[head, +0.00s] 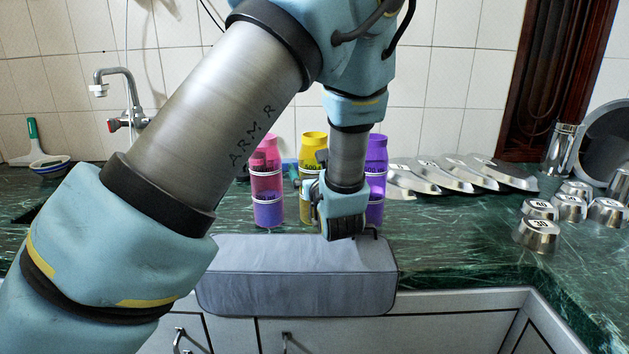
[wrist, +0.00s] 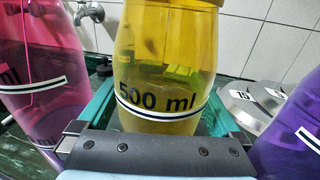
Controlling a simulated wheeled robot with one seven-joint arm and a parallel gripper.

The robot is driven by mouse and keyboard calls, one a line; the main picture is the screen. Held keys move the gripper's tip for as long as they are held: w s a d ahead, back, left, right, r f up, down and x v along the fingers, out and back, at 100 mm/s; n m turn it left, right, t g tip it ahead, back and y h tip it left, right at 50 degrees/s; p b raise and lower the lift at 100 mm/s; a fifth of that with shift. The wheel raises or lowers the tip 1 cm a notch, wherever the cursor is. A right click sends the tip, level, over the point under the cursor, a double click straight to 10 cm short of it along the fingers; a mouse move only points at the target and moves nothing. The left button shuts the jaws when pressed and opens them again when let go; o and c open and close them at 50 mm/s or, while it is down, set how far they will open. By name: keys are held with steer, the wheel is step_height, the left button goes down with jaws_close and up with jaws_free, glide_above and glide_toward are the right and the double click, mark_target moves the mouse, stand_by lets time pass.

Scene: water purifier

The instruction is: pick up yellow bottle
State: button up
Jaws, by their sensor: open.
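The yellow bottle (head: 312,152) stands upright on the green counter, between a pink bottle and a purple bottle. In the head view my gripper (head: 338,218) is in front of it and slightly right, covering part of its lower body. In the wrist view the yellow bottle (wrist: 165,75) fills the middle, with "500 ml" and a striped band facing me. My gripper is open and empty, close to the bottle's near side. I cannot tell whether it touches the bottle, whose base is hidden behind the gripper body.
The pink bottle (head: 267,182) stands close on the left and the purple bottle (head: 376,172) close on the right. A grey padded block (head: 300,275) lies at the counter's front edge below my gripper. Metal weights (head: 537,233) and slanted metal pieces (head: 470,172) occupy the right.

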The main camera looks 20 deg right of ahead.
steer(key=c, duration=1.2)
steer(key=shift+o, duration=0.2)
